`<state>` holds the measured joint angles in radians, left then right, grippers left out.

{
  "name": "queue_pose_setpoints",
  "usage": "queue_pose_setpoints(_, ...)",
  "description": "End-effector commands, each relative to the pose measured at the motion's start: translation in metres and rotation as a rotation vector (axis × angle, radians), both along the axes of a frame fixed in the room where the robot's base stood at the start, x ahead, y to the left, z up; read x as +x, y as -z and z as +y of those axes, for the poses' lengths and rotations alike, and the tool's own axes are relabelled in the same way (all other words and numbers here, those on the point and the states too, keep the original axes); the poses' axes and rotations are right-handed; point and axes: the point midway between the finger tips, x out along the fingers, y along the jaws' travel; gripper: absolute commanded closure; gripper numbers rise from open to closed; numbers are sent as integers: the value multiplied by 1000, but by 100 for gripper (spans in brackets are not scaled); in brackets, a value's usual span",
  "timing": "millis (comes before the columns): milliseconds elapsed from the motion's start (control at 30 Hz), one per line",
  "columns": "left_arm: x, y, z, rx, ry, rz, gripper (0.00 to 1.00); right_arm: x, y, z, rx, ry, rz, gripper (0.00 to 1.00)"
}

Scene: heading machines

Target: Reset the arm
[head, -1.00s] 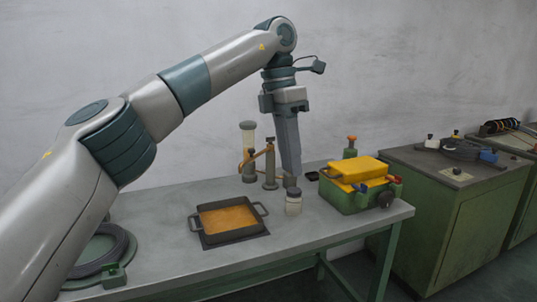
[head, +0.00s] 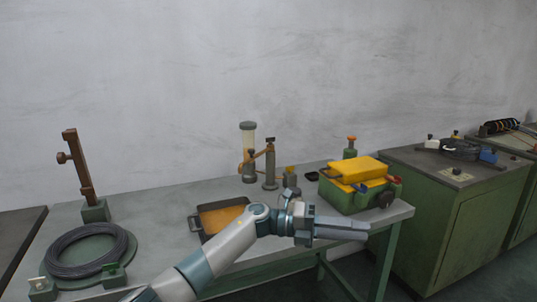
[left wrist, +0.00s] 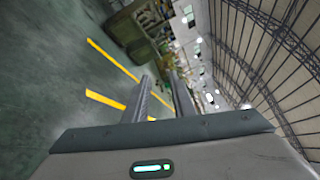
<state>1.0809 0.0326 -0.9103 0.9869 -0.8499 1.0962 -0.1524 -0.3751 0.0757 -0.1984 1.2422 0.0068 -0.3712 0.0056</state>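My left gripper (head: 367,228) is held out sideways in the head view, pointing right, in front of the table's right part. In the left wrist view its two fingers (left wrist: 160,80) stand apart with nothing between them, so it is open and empty. The fingers point towards open floor and distant machines. My left arm comes up from the bottom of the head view and bends to the right, covering part of the table's front. My right gripper is not in view.
The table (head: 160,205) bears a black pan (head: 203,225) partly behind my arm, a cable coil (head: 86,250), a brown post (head: 80,175), a glass-bodied stand (head: 248,150), and a green toolbox (head: 350,198) with a yellow tray (head: 357,169). A green cabinet (head: 450,215) stands right.

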Motion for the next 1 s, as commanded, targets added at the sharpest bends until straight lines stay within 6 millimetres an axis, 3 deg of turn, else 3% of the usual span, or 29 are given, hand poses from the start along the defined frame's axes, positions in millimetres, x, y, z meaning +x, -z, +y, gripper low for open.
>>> queue_pose_setpoints(267,36,77,29,-250,-297,409,77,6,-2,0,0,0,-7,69)
queue_pose_setpoints(533,58,196,93,-413,-622,827,77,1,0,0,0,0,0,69)
queue_pose_setpoints(767,44,310,154,-483,-878,1141,77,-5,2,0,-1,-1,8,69)
queue_pose_setpoints(1000,-3,425,215,-513,-1118,1424,77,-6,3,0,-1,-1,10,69)
